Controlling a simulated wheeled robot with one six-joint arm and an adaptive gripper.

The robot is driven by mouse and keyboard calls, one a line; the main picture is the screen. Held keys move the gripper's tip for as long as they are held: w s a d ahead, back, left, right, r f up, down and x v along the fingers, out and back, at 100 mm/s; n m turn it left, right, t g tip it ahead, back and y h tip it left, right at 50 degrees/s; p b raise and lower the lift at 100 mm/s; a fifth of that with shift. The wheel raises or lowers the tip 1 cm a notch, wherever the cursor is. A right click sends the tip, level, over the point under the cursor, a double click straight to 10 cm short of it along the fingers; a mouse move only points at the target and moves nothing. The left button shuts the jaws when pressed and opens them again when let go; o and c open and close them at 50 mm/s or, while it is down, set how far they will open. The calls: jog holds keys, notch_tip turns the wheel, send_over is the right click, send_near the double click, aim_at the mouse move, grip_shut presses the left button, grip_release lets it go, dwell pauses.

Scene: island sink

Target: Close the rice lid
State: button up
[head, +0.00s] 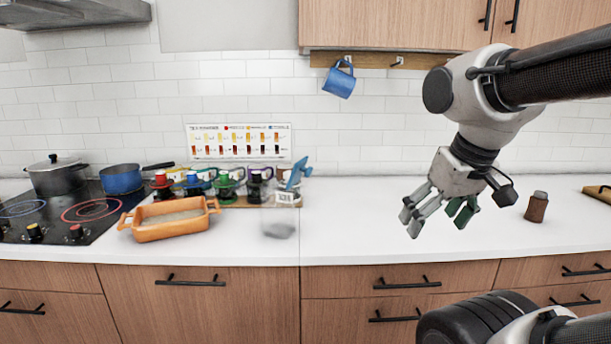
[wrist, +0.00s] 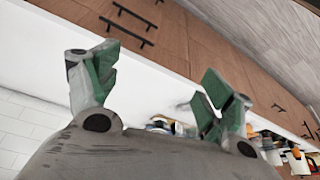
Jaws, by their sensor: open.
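A clear rice container (head: 281,216) stands on the white counter, left of the picture's middle in the head view. Its blue lid (head: 298,172) is raised and tilted at the top of the container. Pale contents show near its bottom. My gripper (head: 437,217) is open and empty above the counter, well to the right of the container. In the wrist view my gripper (wrist: 160,75) shows its two fingers spread, with green pads. I cannot make out the container clearly in the wrist view.
An orange baking dish (head: 170,219) sits left of the container. Several colored-lid jars (head: 225,185) stand behind it. A blue pot (head: 121,180) is on the stove. A brown shaker (head: 536,207) stands at right. The counter between container and gripper is clear.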

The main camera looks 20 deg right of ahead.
jog(key=d+f+m+g, duration=0.1)
jog(key=d+f, duration=0.1)
jog(key=w+d+f+m+g, duration=0.1)
jog(key=d+m, duration=0.1)
jog(key=shift+f, duration=0.4)
jog(key=c, duration=1)
jog(key=w+f+m+y, duration=0.1)
jog(key=w+m, duration=0.1)
jog(key=m, duration=0.1)
jog(key=w+f+m+y, duration=0.1)
jog(key=w+m+y, duration=0.1)
jog(key=m, duration=0.1)
jog(key=w+f+m+y, duration=0.1)
jog(key=w+m+y, duration=0.1)
jog(key=shift+a+f+m, duration=0.25)
jog(key=shift+m, duration=0.15)
grip_shut()
jog(key=w+a+r+m+t+y, duration=0.2)
jog(key=w+r+m+t+y, duration=0.15)
jog(key=w+m, duration=0.4)
jog(key=w+a+r+m+t+y, duration=0.1)
jog(key=w+r+m+t+y, duration=0.2)
jog(key=w+m, duration=0.4)
jog(key=r+x, duration=0.2)
jog(key=x, duration=1.1)
jog(key=shift+w+a+r+n+h, duration=0.25)
jog(key=shift+w+r+n+h, duration=0.15)
jog(key=shift+n+h, duration=0.05)
